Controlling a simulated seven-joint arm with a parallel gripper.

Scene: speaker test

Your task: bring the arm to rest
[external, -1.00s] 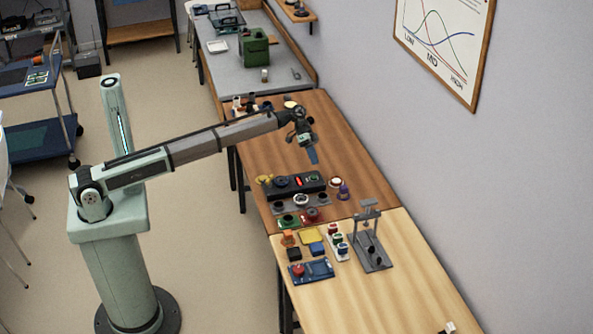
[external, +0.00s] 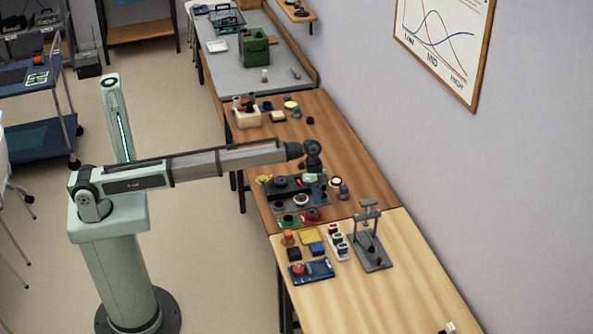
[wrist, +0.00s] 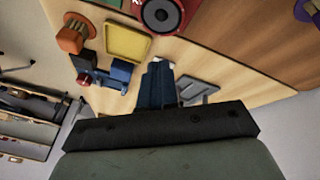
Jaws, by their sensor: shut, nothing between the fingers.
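My gripper (wrist: 157,75) shows in the wrist view as two blue fingers pressed together, with nothing between them. In the external view my arm reaches across to the brown table, and the wrist hangs over the dark fixture (external: 284,195) with a red light. The fingertips are hard to make out there against the things below. I cannot tell how far above them they are. A red round speaker (wrist: 160,12) lies ahead at the top of the wrist view.
On the light wood table are a yellow tray (external: 309,237), a blue tray (external: 320,269) with a red part, and a grey stand (external: 371,252). A purple piece (external: 344,190) stands right of the fixture. The light table's near end is mostly clear.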

